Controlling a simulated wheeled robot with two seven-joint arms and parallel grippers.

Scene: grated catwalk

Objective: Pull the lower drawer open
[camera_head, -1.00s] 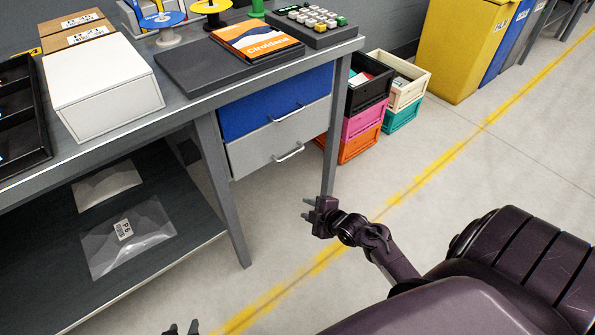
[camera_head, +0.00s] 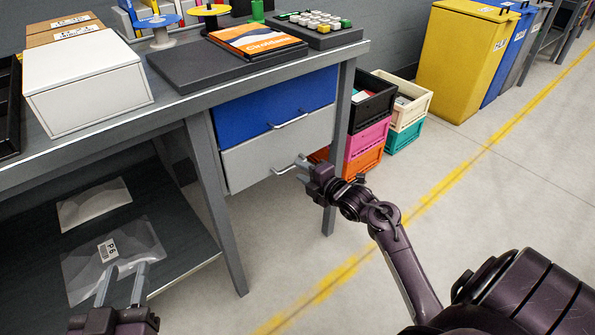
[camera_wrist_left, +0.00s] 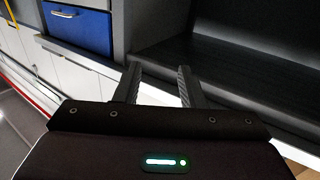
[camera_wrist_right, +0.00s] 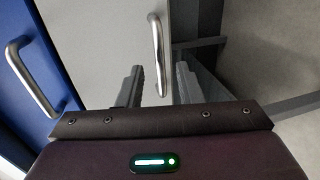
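The lower drawer (camera_head: 262,152) is light grey and closed, under the blue upper drawer (camera_head: 250,112) of the workbench. Its bar handle (camera_head: 284,170) is partly covered by my right gripper (camera_head: 301,171) in the head view. In the right wrist view, the lower drawer (camera_wrist_right: 100,45) fills the middle, and its metal handle (camera_wrist_right: 157,55) lines up with the gap between my open fingers (camera_wrist_right: 158,85). I cannot tell whether the fingertips reach past the bar. My left gripper (camera_head: 122,284) is open and empty in front of the bench's lower shelf.
The workbench leg (camera_head: 338,150) stands just right of the drawers. Stacked crates (camera_head: 366,140) stand behind it on the floor. The bench top holds a white box (camera_head: 85,85) and a book (camera_head: 257,42).

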